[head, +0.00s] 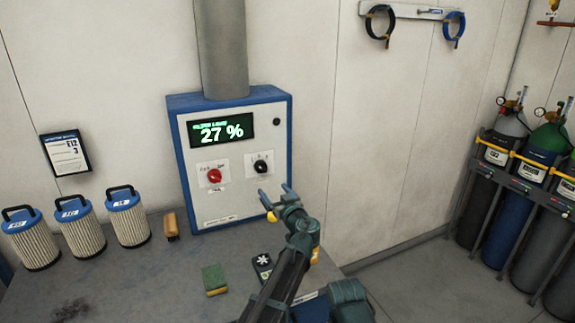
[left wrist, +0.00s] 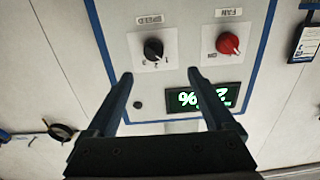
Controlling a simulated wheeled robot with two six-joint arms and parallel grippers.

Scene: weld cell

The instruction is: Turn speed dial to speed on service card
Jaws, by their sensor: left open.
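The control box (head: 236,199) has a blue frame and a light front, with a display (head: 221,131) reading 27 %. The black speed dial (head: 261,167) sits right of the red fan knob (head: 214,176). In the left wrist view, upside down, the speed dial (left wrist: 153,48) lies beyond my fingertips and the fan knob (left wrist: 228,43) beside it. My left gripper (head: 275,194) is open and empty, just below and in front of the speed dial, apart from it. The service card (head: 66,155) hangs on the wall at left; its large print seems to read E12 and 3. My right gripper is out of view.
Several filter cartridges (head: 80,226) stand on the bench (head: 140,285) at left, near a brush (head: 171,227). A green-yellow sponge (head: 214,280) and a dark handheld device (head: 262,265) lie in front of the box. Gas cylinders (head: 510,200) stand at far right.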

